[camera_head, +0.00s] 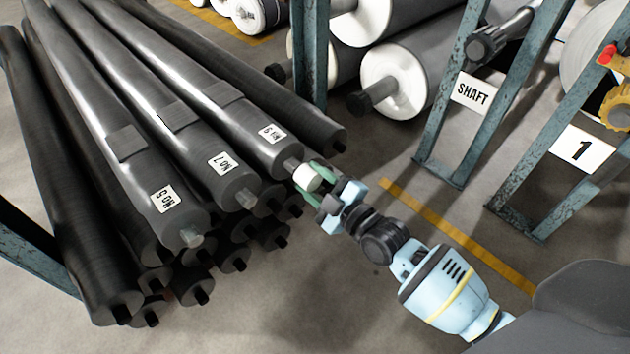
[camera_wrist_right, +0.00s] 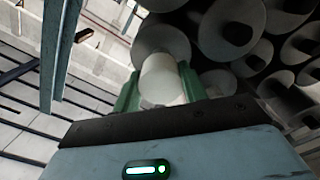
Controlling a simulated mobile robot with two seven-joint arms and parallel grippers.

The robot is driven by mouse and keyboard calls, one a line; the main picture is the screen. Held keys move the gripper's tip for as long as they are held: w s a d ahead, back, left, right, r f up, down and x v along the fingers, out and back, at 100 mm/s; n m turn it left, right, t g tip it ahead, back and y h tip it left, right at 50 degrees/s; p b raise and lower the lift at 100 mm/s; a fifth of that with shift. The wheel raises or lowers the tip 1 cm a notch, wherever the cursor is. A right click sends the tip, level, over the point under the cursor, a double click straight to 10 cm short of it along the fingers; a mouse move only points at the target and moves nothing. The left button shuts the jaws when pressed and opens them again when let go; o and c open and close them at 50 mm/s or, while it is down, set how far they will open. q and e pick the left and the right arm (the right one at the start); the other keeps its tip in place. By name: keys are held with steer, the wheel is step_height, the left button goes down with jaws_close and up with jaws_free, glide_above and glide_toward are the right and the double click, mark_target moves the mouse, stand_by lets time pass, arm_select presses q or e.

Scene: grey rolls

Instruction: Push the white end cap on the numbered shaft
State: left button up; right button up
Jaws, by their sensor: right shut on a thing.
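The white end cap (camera_head: 307,178) is at the end of the shaft stub (camera_head: 290,164) of the rightmost labelled grey roll (camera_head: 262,130). This roll's small label (camera_head: 271,134) is hard to read. My right gripper (camera_head: 309,181) is shut on the cap, with its green fingers on either side. In the right wrist view the cap (camera_wrist_right: 162,80) sits between the fingers (camera_wrist_right: 160,88), lined up with the roll's round end (camera_wrist_right: 160,38). How far the cap is on the shaft is hidden. My left gripper is not in view.
Rolls labelled NO.7 (camera_head: 222,163) and NO.5 (camera_head: 163,198) lie to the left, with bare stubs. More dark rolls lie beneath. A blue rack post (camera_head: 310,55) stands behind. White-ended rolls (camera_head: 392,82) and a SHAFT sign (camera_head: 472,94) are at the back. The front floor is clear.

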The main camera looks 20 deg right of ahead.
mark_target(301, 171)
steer(key=shift+b+x, duration=0.55)
steer(key=shift+x, duration=1.5)
steer(key=o, duration=1)
steer(key=p+v, duration=0.2)
steer(key=v, duration=0.4)
steer(key=shift+s+r, duration=0.1)
steer(key=shift+s, duration=0.1)
steer(key=shift+s+d+p, duration=0.25)
steer(key=shift+s+p, duration=0.15)
steer(key=shift+s, duration=0.25)
